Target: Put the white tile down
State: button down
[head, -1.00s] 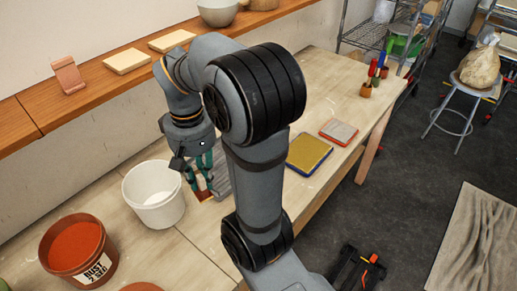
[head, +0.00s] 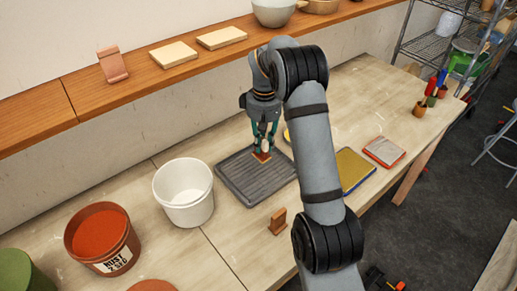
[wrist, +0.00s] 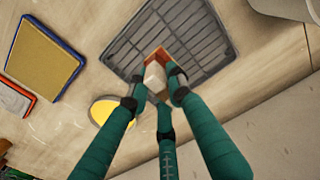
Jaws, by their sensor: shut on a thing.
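The white tile (wrist: 155,77) is between my gripper's fingers, with a whitish upper part and a red-brown lower end. In the head view, that red-brown end (head: 262,157) shows below the fingertips. My gripper (head: 264,146) has teal fingers and is shut on the tile over the far part of the grey ribbed tray (head: 245,190). The gripper also shows in the wrist view (wrist: 158,88). I cannot tell whether the tile touches the tray. The fingers partly hide the tile.
A small brown tile (head: 278,221) stands in front of the tray. A white bucket (head: 184,195) and a red-brown glaze bucket (head: 102,240) are to the left. A yellow round thing (wrist: 108,110) lies beside the tray. A yellow-blue pad (head: 354,170) lies to the right.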

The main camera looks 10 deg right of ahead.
jog(key=shift+w+a+f, duration=0.45)
jog(key=shift+w+a, duration=0.1)
notch_tip(320, 180, down, 4)
jog(key=shift+w+f+p, duration=0.1)
jog(key=shift+p, duration=0.7)
jog(key=shift+f+b, duration=0.2)
jog(key=shift+b, duration=0.1)
jog(key=c, duration=1.6)
grip_release()
notch_tip(320, 180, up, 12)
jog(key=shift+r, duration=0.25)
